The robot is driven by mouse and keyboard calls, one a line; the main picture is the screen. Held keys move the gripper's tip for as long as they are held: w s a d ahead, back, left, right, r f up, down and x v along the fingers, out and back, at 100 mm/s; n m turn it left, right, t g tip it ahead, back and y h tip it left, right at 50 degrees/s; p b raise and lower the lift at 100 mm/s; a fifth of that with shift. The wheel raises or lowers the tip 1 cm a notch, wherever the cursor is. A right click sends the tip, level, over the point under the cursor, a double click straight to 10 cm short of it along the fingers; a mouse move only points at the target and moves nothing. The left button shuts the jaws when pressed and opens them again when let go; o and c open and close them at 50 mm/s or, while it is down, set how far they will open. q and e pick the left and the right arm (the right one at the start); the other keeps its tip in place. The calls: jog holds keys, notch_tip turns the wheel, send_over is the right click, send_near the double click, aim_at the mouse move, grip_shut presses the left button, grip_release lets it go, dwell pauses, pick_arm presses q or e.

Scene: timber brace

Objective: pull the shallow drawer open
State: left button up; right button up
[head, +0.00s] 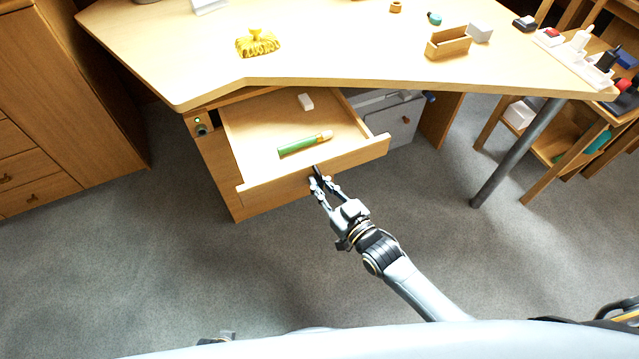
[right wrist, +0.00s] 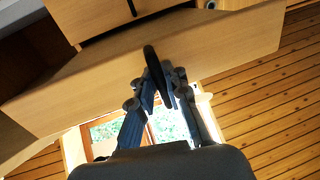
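The shallow drawer (head: 245,140) under the desk stands pulled out, its inside in plain view. Its front panel (head: 356,159) faces me; the wooden front (right wrist: 215,60) also fills much of the right wrist view. A dark upright handle (right wrist: 157,75) sticks out from the front. My right gripper (head: 318,180) is at this handle. In the right wrist view its fingers (right wrist: 165,90) lie close on both sides of the handle and appear shut on it. My left gripper cannot be made out.
The drawer holds a green tube-like item (head: 305,143) and a white block (head: 306,101). The desk top (head: 330,50) overhangs the drawer's back. A grey metal leg (head: 518,150) stands to the right, a wooden cabinet (head: 60,90) to the left. The carpet before the drawer is clear.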

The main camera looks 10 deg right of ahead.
pick_arm(q)
jog(key=shift+s, duration=0.1)
pick_arm(e)
jog(key=shift+s, duration=0.1)
jog(key=v, duration=1.2)
